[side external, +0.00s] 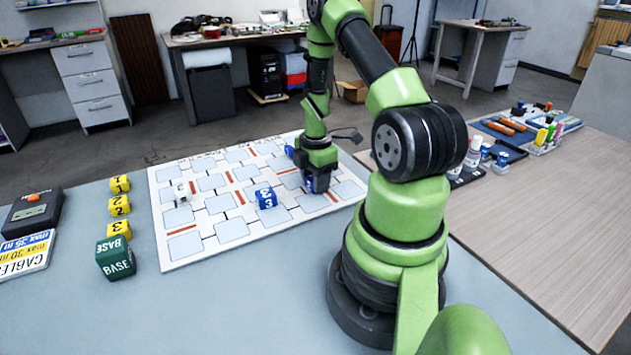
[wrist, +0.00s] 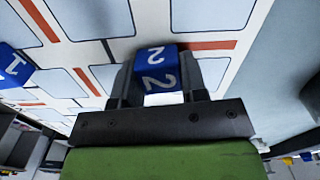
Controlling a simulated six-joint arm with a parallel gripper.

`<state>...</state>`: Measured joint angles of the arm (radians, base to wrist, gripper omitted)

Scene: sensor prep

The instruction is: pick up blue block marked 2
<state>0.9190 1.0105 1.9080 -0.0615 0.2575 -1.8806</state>
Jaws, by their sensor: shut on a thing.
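The blue block marked 2 (wrist: 158,77) sits between the two dark fingers of my gripper (wrist: 158,88) in the wrist view, with white 2s on its faces. My gripper is shut on it. In the side view my gripper (side external: 314,182) points down over the right part of the white board (side external: 175,247), and only a bit of blue shows at its fingers. Whether the block touches the board or is slightly above it, I cannot tell.
A blue block marked 3 (side external: 266,198) and a white block (side external: 182,191) stand on the board. Another blue block (side external: 290,151) is behind my gripper; a block marked 1 (wrist: 12,66) shows at left in the wrist view. Yellow blocks (side external: 119,206) and a green BASE block (side external: 115,259) stand left.

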